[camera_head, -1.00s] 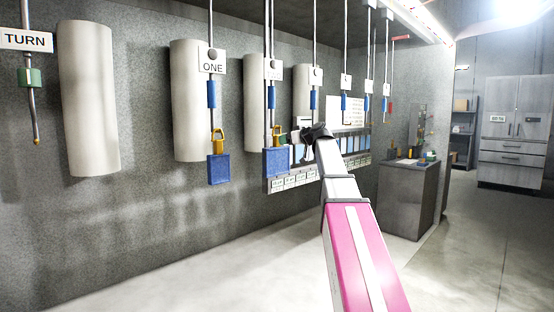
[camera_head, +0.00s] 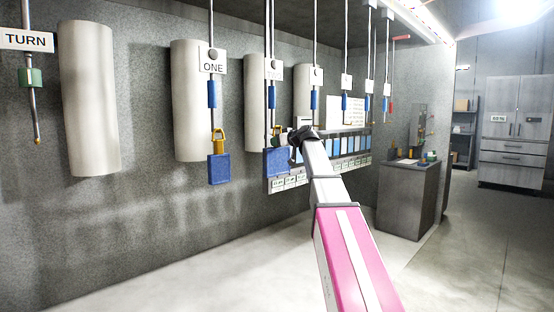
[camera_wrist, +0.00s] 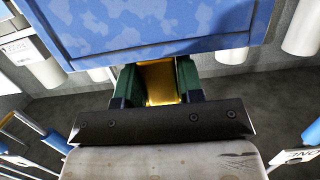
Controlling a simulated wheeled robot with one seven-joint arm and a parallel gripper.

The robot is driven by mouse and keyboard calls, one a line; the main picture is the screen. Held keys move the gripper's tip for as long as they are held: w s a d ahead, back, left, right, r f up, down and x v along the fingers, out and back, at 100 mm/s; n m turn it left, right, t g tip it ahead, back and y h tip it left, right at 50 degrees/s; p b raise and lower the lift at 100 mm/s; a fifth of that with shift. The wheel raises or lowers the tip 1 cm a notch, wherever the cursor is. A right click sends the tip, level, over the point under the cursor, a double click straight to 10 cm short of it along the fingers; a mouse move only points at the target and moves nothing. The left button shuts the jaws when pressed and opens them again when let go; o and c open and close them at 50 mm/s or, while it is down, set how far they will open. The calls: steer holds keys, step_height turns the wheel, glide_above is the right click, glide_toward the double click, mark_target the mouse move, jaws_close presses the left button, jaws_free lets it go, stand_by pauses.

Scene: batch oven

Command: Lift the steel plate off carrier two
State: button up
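Carrier two is the second hanging rod from the left of the numbered row, with a blue sleeve (camera_head: 272,97) and a sign (camera_head: 273,68). A blue plate (camera_head: 276,163) hangs at its lower end. My gripper (camera_head: 296,141) is at the plate's upper right in the head view, covering part of it. In the wrist view the blue plate (camera_wrist: 150,25) fills the top. Its yellow handle (camera_wrist: 160,82) lies between my green fingers, and my gripper (camera_wrist: 158,85) has one finger on each side. I cannot tell whether the fingers press on the handle.
Carrier one holds another blue plate (camera_head: 219,167) by a yellow handle, to the left. A pale cylinder (camera_head: 258,100) stands behind carrier two. A rack with cards (camera_head: 345,147) is behind my arm. A grey cabinet (camera_head: 408,195) stands right, with open floor in front.

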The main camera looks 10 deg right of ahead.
jaws_close()
steer(key=shift+r, duration=0.8)
steer(key=f+v, duration=0.2)
steer(key=v, duration=0.9)
steer(key=shift+s+d, duration=0.35)
steer(key=shift+s, duration=0.1)
stand_by(0.8)
